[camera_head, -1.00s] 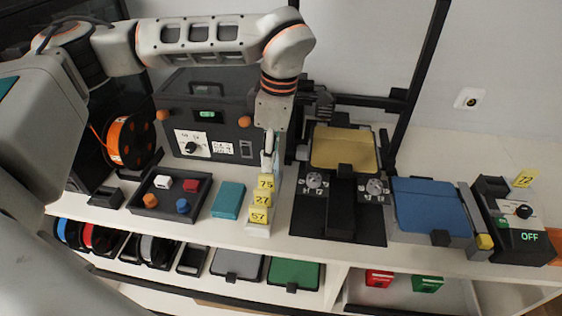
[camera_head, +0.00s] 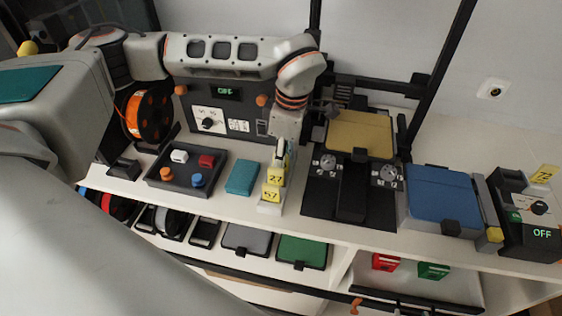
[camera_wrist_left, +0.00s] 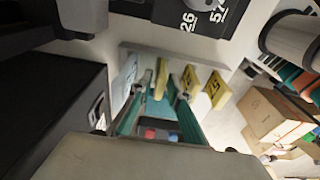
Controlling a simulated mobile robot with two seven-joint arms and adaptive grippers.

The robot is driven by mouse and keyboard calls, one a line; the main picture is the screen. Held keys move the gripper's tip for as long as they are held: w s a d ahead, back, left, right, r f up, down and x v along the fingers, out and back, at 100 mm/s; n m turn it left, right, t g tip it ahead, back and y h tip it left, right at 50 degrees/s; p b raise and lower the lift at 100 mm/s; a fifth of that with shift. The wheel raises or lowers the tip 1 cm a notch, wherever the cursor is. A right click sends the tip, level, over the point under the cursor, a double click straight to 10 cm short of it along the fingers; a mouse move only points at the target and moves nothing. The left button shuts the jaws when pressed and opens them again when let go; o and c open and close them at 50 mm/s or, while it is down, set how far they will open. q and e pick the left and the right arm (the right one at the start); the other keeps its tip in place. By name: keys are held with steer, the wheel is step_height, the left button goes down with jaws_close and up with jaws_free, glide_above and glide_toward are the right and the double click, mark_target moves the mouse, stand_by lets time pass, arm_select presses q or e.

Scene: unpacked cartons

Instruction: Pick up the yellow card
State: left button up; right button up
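Yellow cards stand in a row in a white holder (camera_head: 269,208), with the 27 card (camera_head: 275,177) and the 57 card (camera_head: 271,194) readable in the head view. My left gripper (camera_head: 279,152) points down at the back of this row, where the 75 card is hidden by the fingers. In the left wrist view the left gripper's (camera_wrist_left: 160,84) fingers look apart, one on each side of a yellow card (camera_wrist_left: 162,78). Two more yellow cards, including a nearer one (camera_wrist_left: 215,89), stand outside the right finger. Whether the fingers touch the card is unclear. My right gripper is not seen.
A teal box (camera_head: 242,177) and a black tray (camera_head: 205,187) with small coloured pieces stand left of the holder. A dark panel box (camera_head: 220,105) stands behind. A black fixture (camera_head: 330,200) is close on the right. Another yellow card (camera_head: 543,174) is at far right.

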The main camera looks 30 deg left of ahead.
arm_select(q)
jaws_close()
steer(key=shift+r, duration=0.1)
step_height(320, 180, up, 20)
stand_by(0.6)
